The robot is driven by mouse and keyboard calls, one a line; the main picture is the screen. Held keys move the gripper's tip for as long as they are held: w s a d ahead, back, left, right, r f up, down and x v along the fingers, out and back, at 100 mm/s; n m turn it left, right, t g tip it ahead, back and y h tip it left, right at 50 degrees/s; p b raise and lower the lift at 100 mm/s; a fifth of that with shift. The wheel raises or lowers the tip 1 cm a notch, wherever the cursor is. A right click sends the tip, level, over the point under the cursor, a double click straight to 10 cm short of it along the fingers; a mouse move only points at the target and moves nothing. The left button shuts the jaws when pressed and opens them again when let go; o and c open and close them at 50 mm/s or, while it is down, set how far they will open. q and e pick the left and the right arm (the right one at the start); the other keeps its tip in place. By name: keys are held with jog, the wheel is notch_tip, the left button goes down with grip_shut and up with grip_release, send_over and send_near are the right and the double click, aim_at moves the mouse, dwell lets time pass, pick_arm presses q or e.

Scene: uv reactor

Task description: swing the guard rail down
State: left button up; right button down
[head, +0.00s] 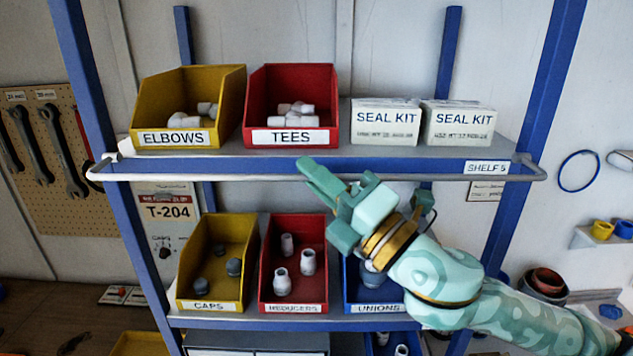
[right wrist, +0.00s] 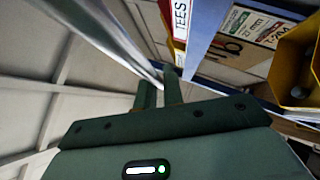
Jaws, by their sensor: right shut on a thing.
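The guard rail (head: 220,177) is a thin grey bar across the front of the upper shelf, with a short arm at each end. In the head view it lies in front of the shelf's blue edge, below the fronts of the bins. My right gripper (head: 313,174) is shut on the rail near its middle; the fingers hide the part they hold. In the right wrist view the rail (right wrist: 115,38) runs from the upper left to the closed fingers (right wrist: 160,92). My left gripper is in neither view.
The upper shelf (head: 340,150) holds a yellow elbows bin (head: 190,95), a red tees bin (head: 290,85) and two white seal kit boxes (head: 386,122). Caps, reducers and unions bins stand on the shelf below. Blue posts (head: 90,80) flank the shelves.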

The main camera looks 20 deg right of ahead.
jog(key=shift+w+r+m+g+h, duration=0.1)
jog(key=shift+r+m+g+h, duration=0.1)
jog(key=shift+r+m+h, duration=0.45)
jog(key=shift+r+m+g+h, duration=0.25)
jog(key=shift+m+h, duration=0.2)
jog(key=shift+m, duration=0.4)
jog(key=c, duration=1.5)
grip_release()
jog(key=shift+c, duration=0.2)
